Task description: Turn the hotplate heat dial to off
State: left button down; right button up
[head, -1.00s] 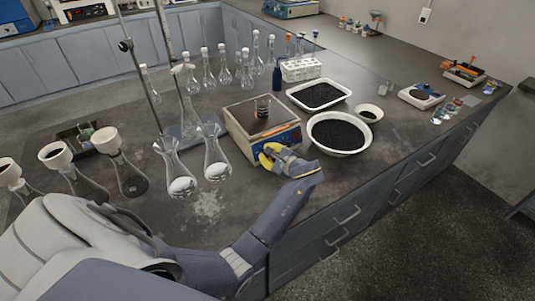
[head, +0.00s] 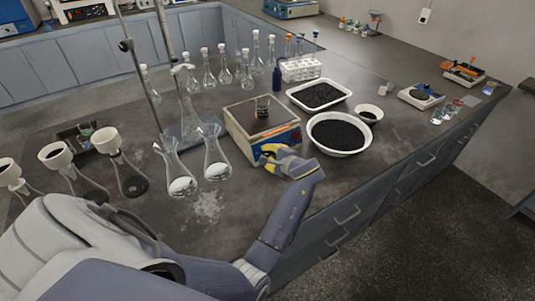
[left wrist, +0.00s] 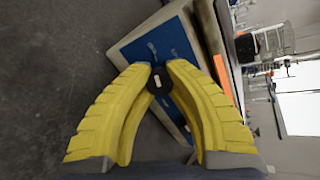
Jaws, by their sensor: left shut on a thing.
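The hotplate (head: 240,121) is a cream box with a blue front panel and a dark top plate, standing mid-bench in the head view. Its blue panel (left wrist: 150,45) fills the upper middle of the left wrist view. The heat dial (left wrist: 158,82) is a small black knob with a pale mark, between my yellow fingertips. My left gripper (head: 268,154) reaches the front of the hotplate and is shut on the dial (left wrist: 159,78). In the head view the gripper hides the dial. A small beaker (head: 262,106) with dark contents stands on the plate. My right gripper is not in view.
A round white bowl (head: 367,151) and a white tray (head: 346,88) of black grains stand right of the hotplate. Two conical flasks (head: 216,168) stand close on its left. The bench front near my arm is clear.

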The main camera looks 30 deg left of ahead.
pick_arm(q)
jog(key=shift+d+f, duration=0.1)
jog(key=c, duration=1.1)
grip_release()
